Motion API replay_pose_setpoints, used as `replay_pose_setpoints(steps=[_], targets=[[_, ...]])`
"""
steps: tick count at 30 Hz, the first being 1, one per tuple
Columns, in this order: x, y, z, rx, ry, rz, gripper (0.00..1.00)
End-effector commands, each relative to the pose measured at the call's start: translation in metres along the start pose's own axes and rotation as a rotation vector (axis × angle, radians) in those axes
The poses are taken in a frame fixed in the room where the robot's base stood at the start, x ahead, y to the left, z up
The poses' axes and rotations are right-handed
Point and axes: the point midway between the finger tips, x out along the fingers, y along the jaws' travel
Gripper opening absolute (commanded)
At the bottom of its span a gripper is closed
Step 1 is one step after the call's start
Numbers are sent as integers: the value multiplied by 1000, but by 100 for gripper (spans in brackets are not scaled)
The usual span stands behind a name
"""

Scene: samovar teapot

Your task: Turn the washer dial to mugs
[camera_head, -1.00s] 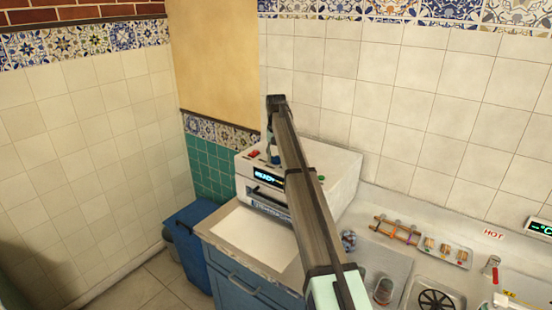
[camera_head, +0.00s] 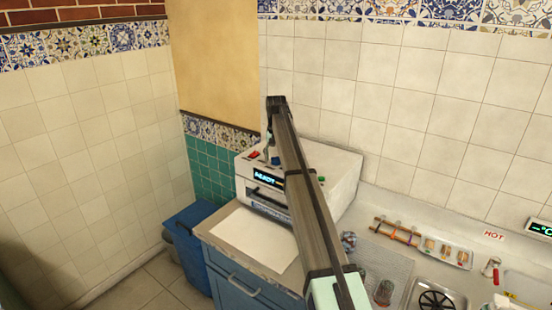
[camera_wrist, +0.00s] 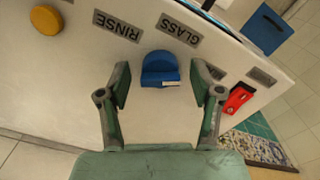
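The washer (camera_head: 338,168) is a white box at the back of the counter with a lit display reading READY (camera_head: 268,178). In the wrist view its blue dial (camera_wrist: 160,69) sits on the white panel, with a small white mark at its lower right edge. Labels GLASS (camera_wrist: 180,29) and RINSE (camera_wrist: 117,25) show near it; I cannot read a MUGS label. My gripper (camera_wrist: 160,80) is open, one finger on each side of the dial, with visible gaps. In the head view my arm crosses the washer, and the gripper points down at its top.
A red switch (camera_wrist: 239,98) is right of the dial and a yellow-orange button (camera_wrist: 47,20) is at the far left. A white sheet (camera_head: 254,238) lies on the counter before the washer. A blue bin (camera_head: 189,248) stands on the floor at left. A rack (camera_head: 398,231) is at right.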

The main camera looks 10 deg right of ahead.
Motion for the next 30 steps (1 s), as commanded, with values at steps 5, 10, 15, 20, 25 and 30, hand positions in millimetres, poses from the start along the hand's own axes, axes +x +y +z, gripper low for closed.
replay_pose_setpoints(steps=[5, 10, 15, 20, 25, 30], targets=[[-2, 0, -1, -1, 1, 0, 65], [-18, 0, -2, -1, 3, -1, 65], [-48, -1, -2, -1, 3, -1, 65], [-79, 0, -2, 0, 3, -1, 65], [-105, 0, -1, 0, 1, 0, 65], [-118, 0, 0, 0, 1, 0, 65]])
